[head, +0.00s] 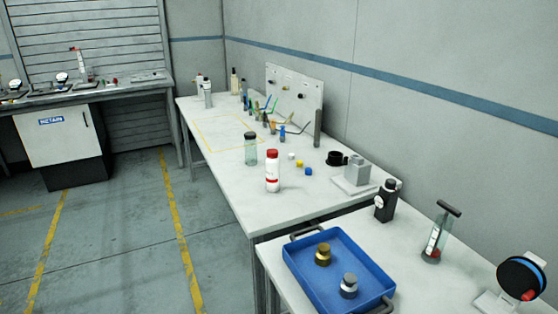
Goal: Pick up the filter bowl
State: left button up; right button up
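I cannot tell for sure which item is the filter bowl. One clear, greenish cylinder with a dark top (251,148) stands upright on the long white table, left of a white bottle with a red cap (272,171). A second clear vessel with a black T-shaped handle (436,238) stands on the nearer table at the right. A blue tray (310,275) on the nearer table holds a brass-coloured fitting (323,255) and a silver-grey one (349,286). Neither of my grippers shows in the head view.
A black bottle-like item (386,201) and a black reel (521,279) stand on the nearer table. A grey block device (357,176), small cubes and several tools occupy the long table (215,150). A cabinet bench (60,135) stands at far left. The floor between is clear.

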aim_at(250, 145)
jog(key=i+j+z, duration=0.1)
jog(key=z, duration=0.5)
jog(key=i+j+z, duration=0.1)
jog(key=j+z, duration=0.15)
jog(key=j, duration=0.2)
jog(key=j+z, duration=0.25)
jog(key=j, duration=0.2)
jog(key=i+j+z, duration=0.1)
jog(key=j, duration=0.75)
jog(key=i+j, duration=0.1)
jog(key=j, duration=0.7)
jog(key=z, duration=0.05)
